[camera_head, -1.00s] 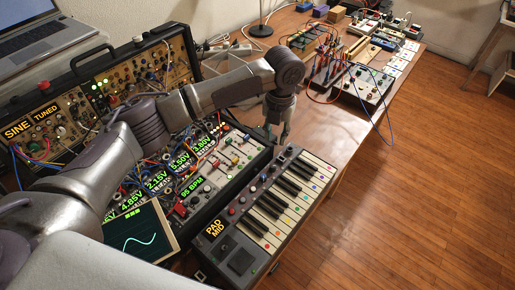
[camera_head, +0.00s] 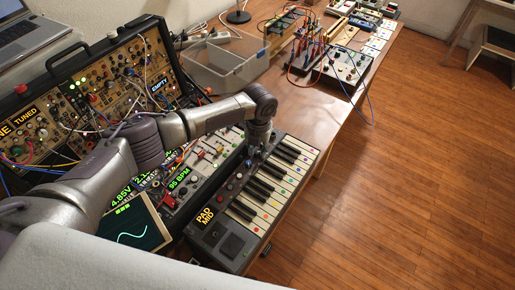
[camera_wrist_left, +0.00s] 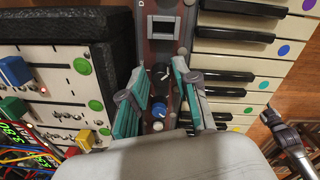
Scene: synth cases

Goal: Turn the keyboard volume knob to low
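The keyboard (camera_head: 238,246) lies on the table with its keys facing right. Its small screen (camera_head: 205,216) reads "PAD MID". My left gripper (camera_head: 257,153) points down over the far part of its control strip. In the left wrist view my left gripper (camera_wrist_left: 162,78) is open, its teal fingertips apart. A black knob (camera_wrist_left: 160,72) and a blue knob (camera_wrist_left: 157,110) show between the fingers; nothing is visibly gripped. I cannot read which is the volume knob or its setting. A dark metal part, apparently my right gripper (camera_wrist_left: 272,118), shows at right; its state is unclear.
A modular synth case (camera_head: 95,105) with patch cables and a slider panel (camera_head: 215,150) stand left of the keyboard. A small scope screen (camera_head: 135,230) is at the near left. A clear grey bin (camera_head: 228,62) and another cabled device (camera_head: 345,68) stand farther back. Floor is open at right.

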